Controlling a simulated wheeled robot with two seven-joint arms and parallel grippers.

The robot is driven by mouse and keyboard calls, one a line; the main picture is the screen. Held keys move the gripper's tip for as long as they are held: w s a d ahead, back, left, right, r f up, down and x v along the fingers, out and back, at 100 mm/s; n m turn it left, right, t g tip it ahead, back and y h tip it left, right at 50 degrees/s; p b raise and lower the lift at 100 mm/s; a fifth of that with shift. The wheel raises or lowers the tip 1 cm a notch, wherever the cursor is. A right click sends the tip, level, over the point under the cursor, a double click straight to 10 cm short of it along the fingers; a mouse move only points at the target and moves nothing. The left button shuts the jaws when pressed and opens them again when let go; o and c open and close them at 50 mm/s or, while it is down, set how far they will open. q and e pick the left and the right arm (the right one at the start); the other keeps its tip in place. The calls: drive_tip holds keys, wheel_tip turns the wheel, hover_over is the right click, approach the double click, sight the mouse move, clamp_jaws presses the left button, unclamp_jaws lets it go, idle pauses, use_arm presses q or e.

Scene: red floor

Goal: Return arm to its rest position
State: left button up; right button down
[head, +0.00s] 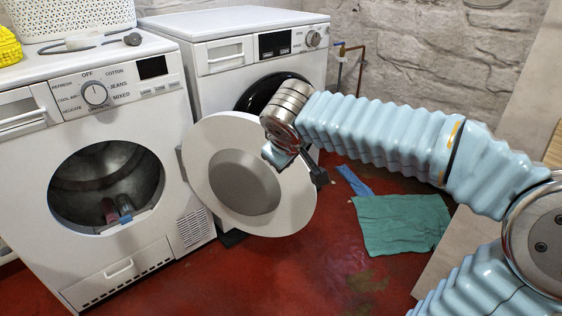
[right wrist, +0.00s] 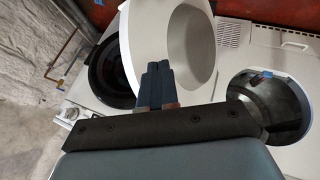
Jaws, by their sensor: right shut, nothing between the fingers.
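My right arm reaches in from the right in the head view. Its gripper (head: 296,168) is in front of the open round white door (head: 215,135) of the left machine. In the right wrist view the gripper's fingers (right wrist: 157,72) are together with nothing between them, and the door (right wrist: 196,45) lies just beyond them. Whether they touch the door cannot be told. The left machine (head: 140,232) has its drum opening (head: 105,165) uncovered, with a few reddish and blue items inside. My left gripper is in neither view.
A second white machine (head: 222,88) with a dark round door stands behind. A green cloth (head: 400,224) and a blue cloth (head: 354,181) lie on the red floor (head: 310,275). A white basket (head: 75,17) and a grey cord top the left machine. Open floor lies in front.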

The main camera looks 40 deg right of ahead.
drive_tip(key=shift+d+v, duration=0.2)
drive_tip(key=shift+v, duration=1.5)
